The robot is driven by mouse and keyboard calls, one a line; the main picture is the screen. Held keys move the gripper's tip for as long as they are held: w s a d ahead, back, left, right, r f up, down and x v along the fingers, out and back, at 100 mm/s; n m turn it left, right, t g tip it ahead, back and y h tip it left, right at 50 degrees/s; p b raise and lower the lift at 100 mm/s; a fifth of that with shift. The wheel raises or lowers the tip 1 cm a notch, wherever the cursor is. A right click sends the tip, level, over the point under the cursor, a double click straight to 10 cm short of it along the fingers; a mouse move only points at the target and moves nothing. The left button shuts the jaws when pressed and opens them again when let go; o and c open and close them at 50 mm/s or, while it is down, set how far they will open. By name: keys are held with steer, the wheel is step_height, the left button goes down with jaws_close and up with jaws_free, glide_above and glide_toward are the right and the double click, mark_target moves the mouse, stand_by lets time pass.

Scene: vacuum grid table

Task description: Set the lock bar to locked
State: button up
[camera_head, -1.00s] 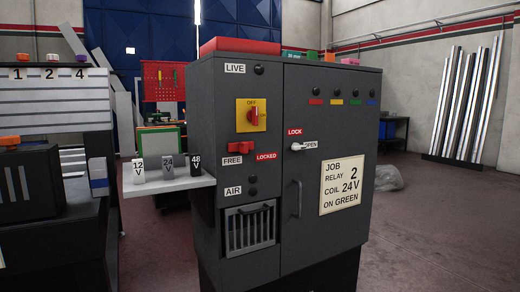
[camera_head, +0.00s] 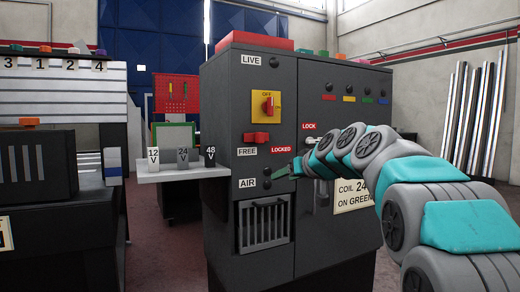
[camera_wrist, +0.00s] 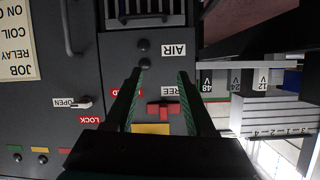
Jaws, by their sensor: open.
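The red lock bar (camera_head: 256,137) is on the front of the dark grey cabinet (camera_head: 225,105), under the yellow switch plate. It sits above the FREE label (camera_head: 247,152), to the left of the red LOCKED label (camera_head: 281,150). In the upside-down wrist view the lock bar (camera_wrist: 163,109) shows between my two fingers, clear of both. My gripper (camera_wrist: 159,74) is open and empty in front of the panel. One finger partly hides the LOCKED label there. In the head view my gripper (camera_head: 284,172) is small, below the LOCKED label and near AIR.
A yellow switch (camera_head: 266,105) with a red knob is just above the bar. A white door lever (camera_wrist: 83,102) with LOCK and OPEN labels is beside it. A shelf (camera_head: 170,175) with relay blocks marked 12, 24 and 48 V is left. A vented grille (camera_head: 263,222) is below.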

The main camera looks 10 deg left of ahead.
mark_target(262, 137)
steer(key=w+a+r+t+y, duration=0.1)
steer(key=w+a+r, duration=0.1)
steer(key=w+r, duration=0.1)
steer(key=w+a+r+n+t+p, duration=0.1)
steer(key=w+a+r, duration=0.1)
steer(key=w+r, duration=0.1)
steer(key=w+a+r+t+y, duration=0.1)
steer(key=w+a+r, duration=0.2)
steer(key=w+r, duration=0.1)
steer(key=shift+w+n+t+y, duration=0.25)
steer(key=shift+n+t+y, duration=0.05)
steer(key=shift+n, duration=0.1)
steer(key=shift+w+a+f+p, duration=0.25)
steer(key=shift+w+a+p, duration=0.2)
steer(key=shift+w+p, duration=0.3)
steer(key=shift+c, duration=0.3)
jaws_close()
stand_by(0.5)
